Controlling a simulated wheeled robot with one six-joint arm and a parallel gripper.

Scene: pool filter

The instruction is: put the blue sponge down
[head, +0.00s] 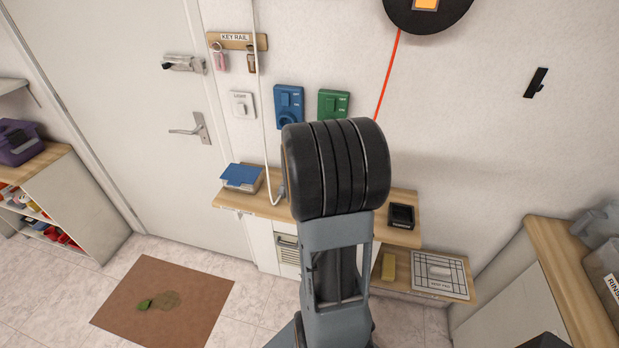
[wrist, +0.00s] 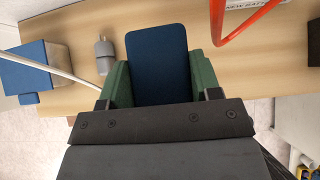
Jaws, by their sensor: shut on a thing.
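The blue sponge (wrist: 158,58) shows in the wrist view as a dark blue block with rounded corners. My gripper (wrist: 160,85) is shut on it, with one green finger on each side. The sponge is over the wooden shelf (wrist: 80,32); I cannot tell whether it touches the wood. In the head view the same shelf (head: 240,199) runs along the wall, and my own arm hides the gripper and the sponge.
A blue-topped box (head: 241,177) stands at the shelf's left end, beside a white cord (head: 262,120). A grey plug-like object (wrist: 104,52) and a red cord (wrist: 236,30) flank the sponge. A black tray (head: 401,216) is at the right. A yellow block (head: 389,266) lies lower.

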